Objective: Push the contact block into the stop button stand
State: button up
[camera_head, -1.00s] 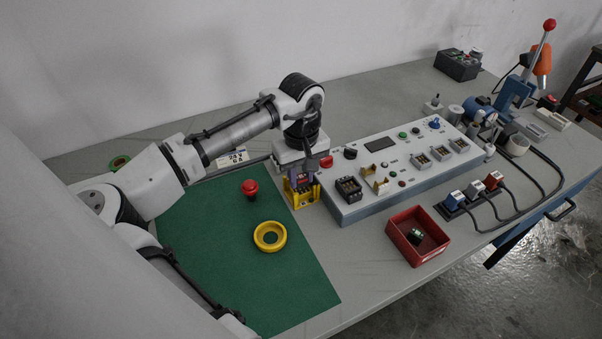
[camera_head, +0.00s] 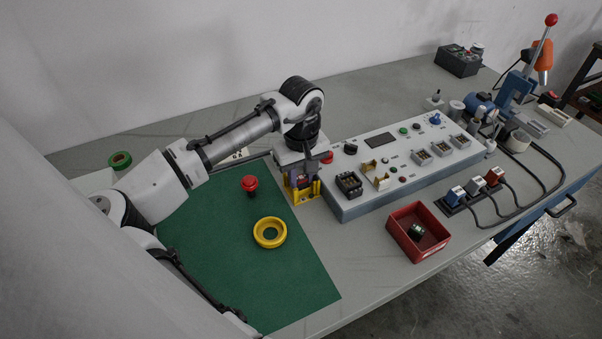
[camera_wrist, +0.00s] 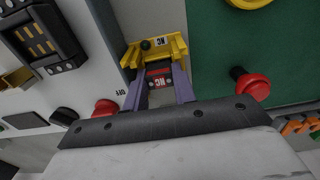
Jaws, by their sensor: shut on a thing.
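The yellow stand (camera_head: 304,194) stands on the table between the green mat and the grey panel. My gripper (camera_head: 299,182) points down into the stand. In the wrist view my gripper (camera_wrist: 160,88) has its two purple fingers closed on the red-labelled contact block (camera_wrist: 158,79). The block is between the fingers at the stand; how deep it sits is hidden.
A red mushroom button (camera_head: 250,184) and a yellow ring (camera_head: 270,233) are on the green mat (camera_head: 220,260). The grey panel (camera_head: 365,200) with switches and blocks is close to the right of the stand. A red bin (camera_head: 418,250) holds a small dark part. Cables lie farther right.

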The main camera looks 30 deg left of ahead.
jog(key=shift+f, duration=0.25)
jog(key=o, duration=1)
jog(key=shift+f, duration=0.1)
jog(key=shift+s, duration=0.1)
jog(key=shift+a+r, duration=0.1)
jog(key=shift+r, duration=0.35)
jog(key=r+b, duration=0.1)
jog(key=r, duration=1.2)
jog(key=shift+d+r+b, duration=0.2)
jog(key=shift+b, duration=0.15)
